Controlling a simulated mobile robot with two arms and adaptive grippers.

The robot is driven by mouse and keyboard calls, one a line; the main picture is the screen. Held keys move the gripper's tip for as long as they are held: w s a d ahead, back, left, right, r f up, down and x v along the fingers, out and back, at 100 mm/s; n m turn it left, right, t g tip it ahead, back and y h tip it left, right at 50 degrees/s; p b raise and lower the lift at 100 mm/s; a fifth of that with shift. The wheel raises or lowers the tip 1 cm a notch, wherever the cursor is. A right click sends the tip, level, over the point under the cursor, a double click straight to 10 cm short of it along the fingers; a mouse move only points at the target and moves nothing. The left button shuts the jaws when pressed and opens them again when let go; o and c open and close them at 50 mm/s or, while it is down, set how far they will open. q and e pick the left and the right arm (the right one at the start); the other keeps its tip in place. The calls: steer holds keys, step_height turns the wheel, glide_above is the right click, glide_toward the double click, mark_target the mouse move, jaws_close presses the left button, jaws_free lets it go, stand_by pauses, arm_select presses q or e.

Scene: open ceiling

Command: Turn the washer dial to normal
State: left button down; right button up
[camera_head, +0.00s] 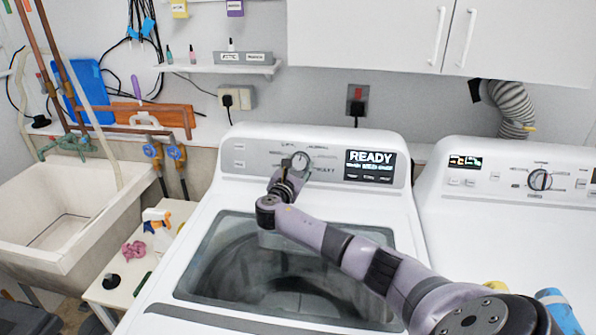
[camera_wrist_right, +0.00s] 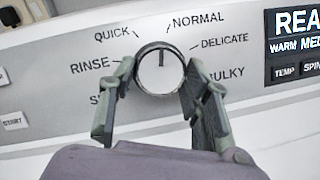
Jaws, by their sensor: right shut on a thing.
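The washer (camera_head: 225,195) is white with a dark see-through lid. Its round dial (camera_head: 300,160) is on the back panel, left of the display. In the right wrist view the dial (camera_wrist_right: 160,72) is silver-rimmed with a white face. Its dark mark is at the top and points nearly straight up, between the QUICK and NORMAL labels and nearer NORMAL (camera_wrist_right: 198,20). My right gripper (camera_head: 290,174) reaches over the lid to the dial. Its two fingers (camera_wrist_right: 160,85) are shut on the dial's left and right sides. My left gripper is not in view.
The lit display (camera_head: 370,166) reads READY. A second white machine (camera_head: 500,215) with its own dial stands to the right. A sink (camera_head: 70,215) and a small side table (camera_head: 112,292) with bottles are on the left. White cupboards (camera_head: 400,35) hang above.

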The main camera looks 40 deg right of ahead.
steer(key=shift+m+g+b, duration=0.35)
steer(key=shift+m+g, duration=0.15)
steer(key=shift+m, duration=0.8)
steer(key=o, duration=1.2)
steer(key=shift+c, duration=0.2)
steer(key=v, duration=1.2)
steer(key=shift+w+a+f, duration=0.15)
